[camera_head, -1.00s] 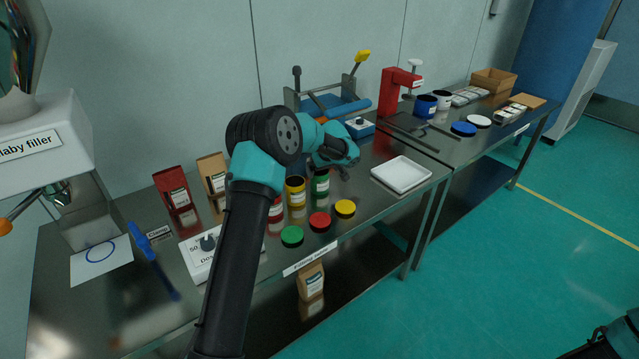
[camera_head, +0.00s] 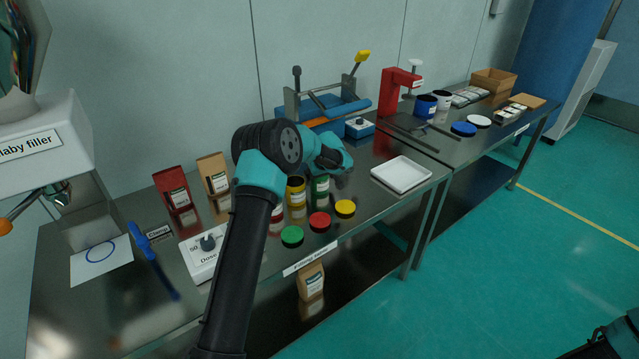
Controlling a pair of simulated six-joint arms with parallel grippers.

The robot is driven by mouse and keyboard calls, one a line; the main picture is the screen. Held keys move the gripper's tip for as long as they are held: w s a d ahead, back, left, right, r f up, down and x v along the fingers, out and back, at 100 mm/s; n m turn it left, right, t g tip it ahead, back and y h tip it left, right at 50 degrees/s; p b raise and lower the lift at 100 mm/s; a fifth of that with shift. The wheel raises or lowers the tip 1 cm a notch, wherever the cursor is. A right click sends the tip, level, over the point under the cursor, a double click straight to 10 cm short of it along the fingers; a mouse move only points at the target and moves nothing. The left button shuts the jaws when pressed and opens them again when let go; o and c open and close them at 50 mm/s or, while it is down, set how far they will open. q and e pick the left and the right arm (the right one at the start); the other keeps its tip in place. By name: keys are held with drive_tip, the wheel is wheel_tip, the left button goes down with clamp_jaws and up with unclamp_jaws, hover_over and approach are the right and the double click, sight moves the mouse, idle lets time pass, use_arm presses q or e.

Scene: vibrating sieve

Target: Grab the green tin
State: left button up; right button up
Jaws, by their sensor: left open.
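The green tin (camera_head: 320,189) stands upright on the steel table, at the right end of a short row of tins with white labels. A yellow tin (camera_head: 296,192) stands just left of it, and a red tin (camera_head: 276,215) is partly hidden by my left arm. My left gripper (camera_head: 337,169) is just above and behind the green tin's top, apart from it as far as I can see. It is open and empty; its fingers are small, dark and partly hidden by the wrist.
Green (camera_head: 292,236), red (camera_head: 320,221) and yellow (camera_head: 345,208) lids lie in front of the tins. A white tray (camera_head: 402,174) lies to the right. A blue clamp-like device (camera_head: 325,108) stands behind. A dose box (camera_head: 203,259) and paper bags (camera_head: 214,174) are left.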

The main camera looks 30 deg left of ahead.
use_arm(q)
drive_tip(key=shift+c, duration=0.5)
drive_tip(key=c, duration=0.8)
drive_tip(key=shift+c, duration=0.2)
drive_tip(key=shift+r, duration=0.1)
